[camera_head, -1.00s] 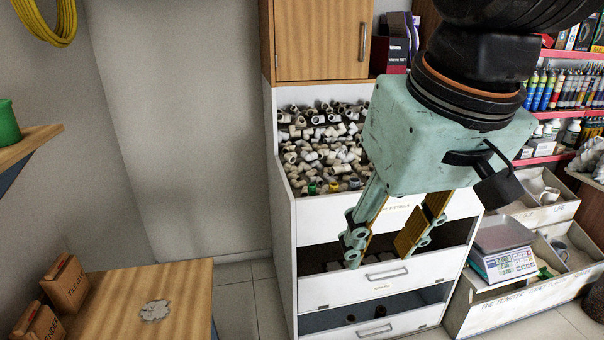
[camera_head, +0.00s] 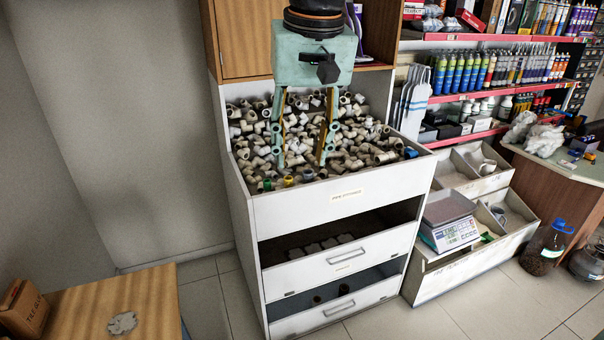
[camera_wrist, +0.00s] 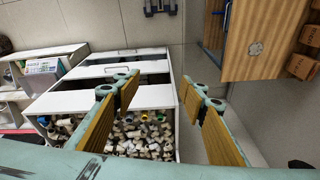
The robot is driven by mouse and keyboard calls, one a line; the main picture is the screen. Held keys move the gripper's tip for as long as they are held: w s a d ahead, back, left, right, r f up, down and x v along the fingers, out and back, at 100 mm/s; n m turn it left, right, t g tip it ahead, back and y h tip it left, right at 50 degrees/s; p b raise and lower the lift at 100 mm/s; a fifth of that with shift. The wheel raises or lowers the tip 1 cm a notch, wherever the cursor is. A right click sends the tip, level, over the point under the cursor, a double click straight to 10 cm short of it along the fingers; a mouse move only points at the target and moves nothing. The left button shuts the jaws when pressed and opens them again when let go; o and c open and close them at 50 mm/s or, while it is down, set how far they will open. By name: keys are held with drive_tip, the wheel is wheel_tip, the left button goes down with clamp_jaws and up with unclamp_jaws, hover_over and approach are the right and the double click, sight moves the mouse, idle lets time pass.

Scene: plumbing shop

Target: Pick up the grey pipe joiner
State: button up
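Many pipe fittings, mostly white, cream and grey, lie heaped in the top bin (camera_head: 345,198) of a white cabinet. I cannot tell which one is the grey pipe joiner. A few green, yellow and blue pieces lie near the bin's front edge. My gripper (camera_head: 302,163) points down over the left part of the bin. Its two fingers are wide apart and I see nothing between them. Whether the fingertips touch the fittings is unclear. In the wrist view the heap of fittings (camera_wrist: 140,135) shows partly behind the left finger, and my gripper (camera_wrist: 158,88) is open.
Below the bin are two open drawers; the upper one (camera_head: 345,268) holds dark grey pieces. A wooden table (camera_head: 150,295) with a flat grey piece (camera_head: 122,323) stands at lower left. A wooden cupboard (camera_head: 240,40) overhangs behind the bin. A scale (camera_head: 448,222) stands to the right.

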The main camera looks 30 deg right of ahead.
drive_tip(key=w+d+m+p, duration=0.1)
drive_tip(key=w+d+p, duration=0.25)
drive_tip(key=w, duration=0.85)
drive_tip(key=m+g+p, duration=0.3)
drive_tip(key=m+p, duration=0.2)
drive_tip(key=p, duration=0.5)
hover_over(307, 176)
drive_tip(key=w, duration=0.1)
wheel_tip(307, 176, down, 17)
drive_tip(key=shift+w+d+f, duration=0.25)
drive_tip(key=shift+d+f, duration=0.1)
drive_tip(key=shift+d, duration=0.35)
drive_tip(key=shift+f+p, duration=0.5)
drive_tip(key=shift+f, duration=3.8)
